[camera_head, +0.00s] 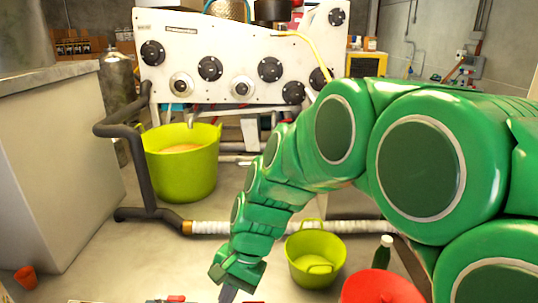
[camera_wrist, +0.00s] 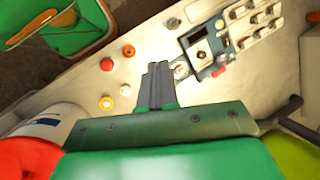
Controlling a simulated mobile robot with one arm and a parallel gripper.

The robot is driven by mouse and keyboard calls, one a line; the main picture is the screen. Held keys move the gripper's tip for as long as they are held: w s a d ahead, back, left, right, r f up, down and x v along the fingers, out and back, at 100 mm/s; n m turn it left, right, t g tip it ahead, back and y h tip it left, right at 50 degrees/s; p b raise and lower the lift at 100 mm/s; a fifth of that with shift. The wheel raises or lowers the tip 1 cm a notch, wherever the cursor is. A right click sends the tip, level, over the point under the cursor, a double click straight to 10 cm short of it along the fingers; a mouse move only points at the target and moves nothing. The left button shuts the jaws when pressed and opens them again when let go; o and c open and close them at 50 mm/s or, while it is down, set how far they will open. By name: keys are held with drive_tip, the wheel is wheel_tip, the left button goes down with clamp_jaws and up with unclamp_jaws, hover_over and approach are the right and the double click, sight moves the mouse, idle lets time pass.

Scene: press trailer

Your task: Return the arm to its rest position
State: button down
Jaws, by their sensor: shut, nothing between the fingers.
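My green arm reaches across the head view from the right side down to the lower middle. My gripper (camera_head: 228,293) is at the bottom edge there, pointing down, its tips partly cut off by the frame. In the wrist view my gripper (camera_wrist: 158,70) shows its two grey fingers closed together, with nothing between them. The fingers are over or in front of a pale surface (camera_wrist: 135,75); I cannot tell the gap.
Small red and yellow round pieces (camera_wrist: 106,65) and a blue-grey device (camera_wrist: 203,55) are near the fingers. A large lime bucket (camera_head: 182,170), a small lime bucket (camera_head: 314,250) and a red container (camera_head: 382,288) surround the arm. A white panel (camera_head: 225,45) stands behind. Floor shows between them.

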drive_tip(key=s+d+r+n+h, duration=0.1)
drive_tip(key=s+d+h, duration=0.1)
drive_tip(key=s+d, duration=0.6)
drive_tip(key=s+d+r+n+h, duration=0.2)
drive_tip(key=s+d, duration=0.6)
drive_tip(key=d, duration=0.7)
drive_tip(key=shift+s+d, duration=0.15)
drive_tip(key=shift+d, duration=0.1)
